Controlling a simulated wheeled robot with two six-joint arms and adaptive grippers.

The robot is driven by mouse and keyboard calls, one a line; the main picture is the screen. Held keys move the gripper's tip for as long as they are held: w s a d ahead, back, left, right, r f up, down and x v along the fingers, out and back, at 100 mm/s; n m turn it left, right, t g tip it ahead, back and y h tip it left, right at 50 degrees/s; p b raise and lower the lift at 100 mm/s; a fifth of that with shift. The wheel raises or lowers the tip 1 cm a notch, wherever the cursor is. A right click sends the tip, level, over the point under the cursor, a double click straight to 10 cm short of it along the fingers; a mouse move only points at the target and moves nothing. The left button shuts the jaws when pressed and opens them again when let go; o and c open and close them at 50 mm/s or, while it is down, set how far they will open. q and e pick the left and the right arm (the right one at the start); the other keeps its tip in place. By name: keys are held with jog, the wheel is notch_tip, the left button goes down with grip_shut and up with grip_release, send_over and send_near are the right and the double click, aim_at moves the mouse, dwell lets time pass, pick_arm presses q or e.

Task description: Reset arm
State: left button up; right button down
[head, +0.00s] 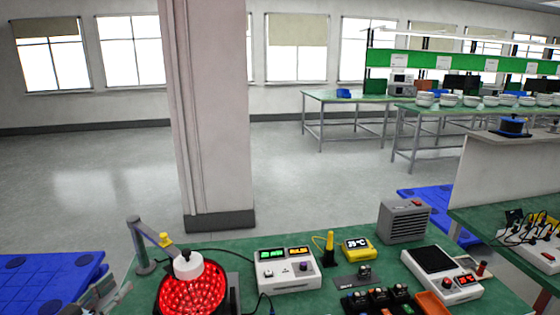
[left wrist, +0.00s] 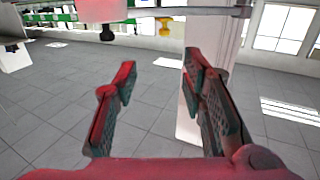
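My left gripper (left wrist: 158,78) fills the lower part of the left wrist view. Its two fingers stand wide apart with nothing between them, and grey floor shows through the gap. In the head view only a small grey piece of it (head: 114,299) shows at the lower left edge, beside the green bench (head: 215,252). My right gripper is in neither view.
The bench holds a red-lit ring lamp (head: 192,290), a white meter box (head: 287,270), a yellow temperature display (head: 357,248), a grey vented box (head: 404,221) and a black-topped unit (head: 441,275). A pillar (head: 208,110) stands behind it. Blue pallets flank the bench.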

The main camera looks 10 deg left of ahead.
pick_arm(q)
jog(key=s+d+f+g+y, duration=0.1)
jog(key=s+d+f+g, duration=0.2)
jog(key=s+d+f, duration=0.35)
jog(key=s+d+f+g+y, duration=0.1)
jog(key=s+d+f+g, duration=0.3)
jog(key=d+f, duration=0.4)
jog(key=s+d+f+g, duration=0.2)
jog(key=s+d+g, duration=0.2)
jog(key=s, duration=0.5)
jog(key=s+d+f+g, duration=0.25)
jog(key=s+d, duration=0.25)
jog(key=s, duration=0.5)
notch_tip(320, 180, down, 19)
jog(key=s+a+g, duration=0.2)
jog(key=s+f+g, duration=0.1)
jog(key=s+f, duration=1)
jog(key=s, duration=0.2)
jog(key=shift+a+f+n, duration=0.25)
jog(key=shift+a+n, duration=0.05)
jog(key=shift+a, duration=0.05)
